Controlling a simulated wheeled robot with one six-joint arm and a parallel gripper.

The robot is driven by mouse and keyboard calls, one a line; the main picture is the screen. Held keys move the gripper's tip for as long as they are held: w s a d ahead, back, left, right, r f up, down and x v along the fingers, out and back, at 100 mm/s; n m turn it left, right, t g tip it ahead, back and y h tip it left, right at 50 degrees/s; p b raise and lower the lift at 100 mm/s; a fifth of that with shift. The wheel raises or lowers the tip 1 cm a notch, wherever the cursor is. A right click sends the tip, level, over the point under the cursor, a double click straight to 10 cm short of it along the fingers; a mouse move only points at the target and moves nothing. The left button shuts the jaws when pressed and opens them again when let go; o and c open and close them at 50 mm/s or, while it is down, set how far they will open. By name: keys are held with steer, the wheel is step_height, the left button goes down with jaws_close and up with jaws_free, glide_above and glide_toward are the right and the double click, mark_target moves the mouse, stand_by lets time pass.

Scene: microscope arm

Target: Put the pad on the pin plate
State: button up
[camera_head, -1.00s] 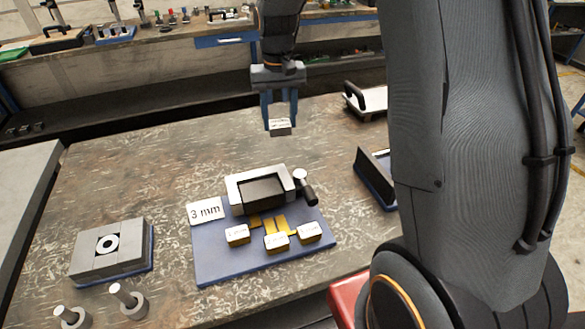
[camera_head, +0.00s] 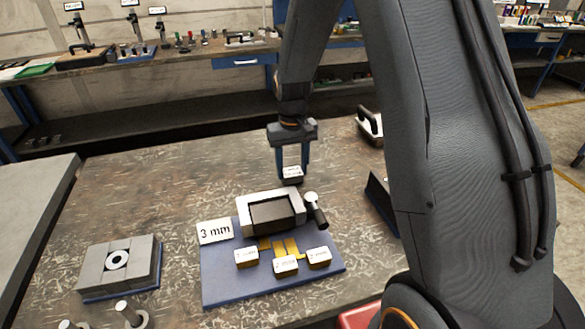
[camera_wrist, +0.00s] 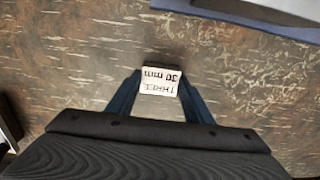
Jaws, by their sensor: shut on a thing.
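My gripper (camera_head: 292,174) is shut on a small grey block (camera_head: 292,180) with a white label, and holds it just behind the grey fixture on the blue board. In the wrist view the block (camera_wrist: 160,82) sits between the fingertips; its label reads upside down, "THREE" and "30 mm". This may be the pad, but I cannot tell for sure. The blue board (camera_head: 218,285) carries the grey frame-like fixture (camera_head: 243,222) with a dark recess and a knob at its right. I cannot tell which thing is the pin plate.
Several gold blocks with white labels, among them one (camera_head: 286,265), and a "3 mm" sign (camera_head: 214,232) are on the board. A grey block with a ring (camera_head: 118,259) stands left, near grey posts (camera_head: 130,314). A black upright piece (camera_head: 381,194) and handled box (camera_head: 370,128) stand right.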

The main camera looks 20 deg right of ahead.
steer(key=shift+f, duration=0.35)
steer(key=shift+f, duration=0.1)
steer(key=o, duration=1.6)
